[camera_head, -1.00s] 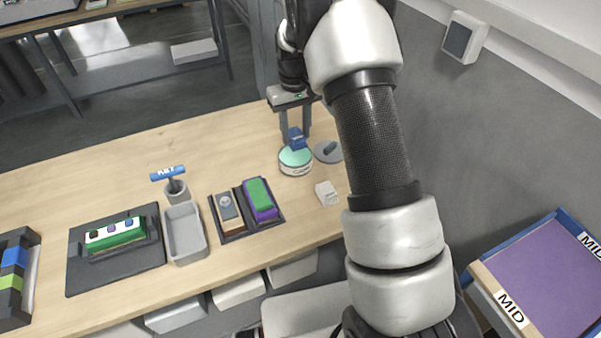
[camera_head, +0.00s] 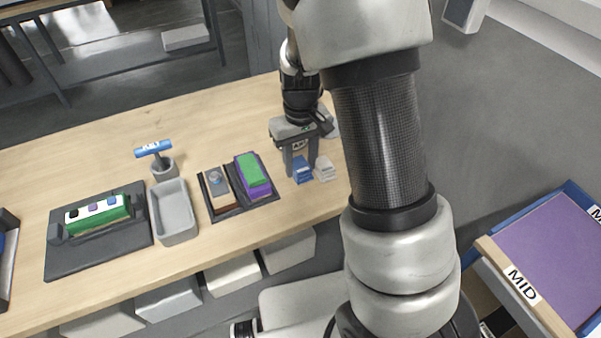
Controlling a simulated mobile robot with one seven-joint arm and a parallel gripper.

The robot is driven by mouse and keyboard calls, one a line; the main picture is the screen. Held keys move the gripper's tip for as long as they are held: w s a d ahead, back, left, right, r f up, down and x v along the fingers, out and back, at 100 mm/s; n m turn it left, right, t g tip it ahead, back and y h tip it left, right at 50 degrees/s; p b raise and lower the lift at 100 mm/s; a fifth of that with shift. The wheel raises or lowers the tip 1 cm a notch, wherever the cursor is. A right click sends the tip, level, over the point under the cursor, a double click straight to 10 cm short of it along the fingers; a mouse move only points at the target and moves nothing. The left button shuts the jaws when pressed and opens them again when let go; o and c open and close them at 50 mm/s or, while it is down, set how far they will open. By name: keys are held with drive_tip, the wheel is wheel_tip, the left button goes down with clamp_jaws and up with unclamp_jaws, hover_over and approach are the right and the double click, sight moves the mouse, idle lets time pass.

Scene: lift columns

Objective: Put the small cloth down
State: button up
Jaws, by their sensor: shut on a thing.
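My gripper (camera_head: 300,171) points down over the right part of the wooden table, close to its front edge. It is shut on the small blue cloth (camera_head: 302,173), which is folded and shows between and below the fingers. The cloth is at or just above the tabletop; I cannot tell whether it touches. A small white folded piece (camera_head: 325,169) lies just to its right. The round green-topped tin seen earlier is hidden behind my gripper.
Left of my gripper is a dark tray (camera_head: 233,213) with a green-and-purple block and a brown-and-grey one. Further left stand a grey bin (camera_head: 175,222), a cup (camera_head: 164,168) with a blue-handled key, and a dark fixture (camera_head: 97,247). The wooden table (camera_head: 110,140) is clear behind these.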

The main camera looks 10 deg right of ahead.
sight(301, 166)
drive_tip(key=shift+f, duration=1.75)
drive_tip(key=shift+f+b, duration=0.15)
drive_tip(key=shift+b, duration=0.2)
drive_tip(key=o, duration=0.7)
drive_tip(key=shift+o, duration=0.2)
wheel_tip(301, 166, up, 12)
drive_tip(key=shift+p, duration=0.75)
drive_tip(key=s+r+m+t, duration=0.2)
drive_tip(key=s+r+t, duration=0.3)
drive_tip(key=s+r, duration=1.1)
drive_tip(key=shift+s+d+r+t, duration=0.3)
drive_tip(key=shift+s+d, duration=0.1)
drive_tip(key=shift+s, duration=0.55)
